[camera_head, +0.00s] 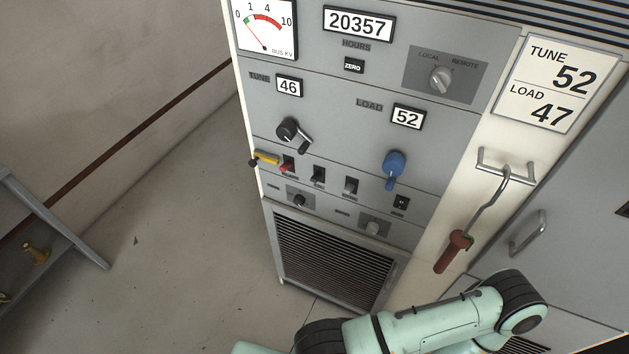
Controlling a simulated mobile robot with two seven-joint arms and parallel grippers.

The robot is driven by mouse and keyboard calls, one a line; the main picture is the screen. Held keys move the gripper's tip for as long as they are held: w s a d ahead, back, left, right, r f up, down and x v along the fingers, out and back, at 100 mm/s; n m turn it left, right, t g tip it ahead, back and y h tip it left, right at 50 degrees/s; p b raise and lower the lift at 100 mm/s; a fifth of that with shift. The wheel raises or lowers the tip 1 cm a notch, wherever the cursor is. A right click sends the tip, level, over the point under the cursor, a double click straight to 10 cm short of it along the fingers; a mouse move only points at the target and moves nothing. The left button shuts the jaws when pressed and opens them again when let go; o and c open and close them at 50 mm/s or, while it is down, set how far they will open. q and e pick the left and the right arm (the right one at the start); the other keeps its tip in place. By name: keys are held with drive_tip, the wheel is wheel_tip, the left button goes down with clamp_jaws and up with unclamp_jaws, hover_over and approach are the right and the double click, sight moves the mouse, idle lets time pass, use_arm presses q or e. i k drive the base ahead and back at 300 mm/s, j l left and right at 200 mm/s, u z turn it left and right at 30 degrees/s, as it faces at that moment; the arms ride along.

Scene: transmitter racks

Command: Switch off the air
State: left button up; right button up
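The grey transmitter front (330,85) stands in the middle. Its lower row holds a red switch (288,164), a black switch (318,175) and a grey-topped switch (351,186). A yellow piece (266,158) sits beside the red switch at the panel's left edge. Below are a small dark knob (300,200) and a grey knob (373,229). The labels in these rows are too small to read, so I cannot tell which control is the air. A pale green arm of mine crosses the bottom right. Neither gripper is in view.
A red-handled hook (455,250) hangs from a bracket right of the panel. A black crank (290,130) and blue knob (394,164) stick out above the switches. A vent grille (330,255) is below. A grey shelf frame (45,215) stands left; floor between is clear.

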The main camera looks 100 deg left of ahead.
sight(400, 203)
drive_tip(key=u, duration=3.35)
drive_tip(key=i+j+u, duration=0.15)
drive_tip(key=j+u, duration=0.15)
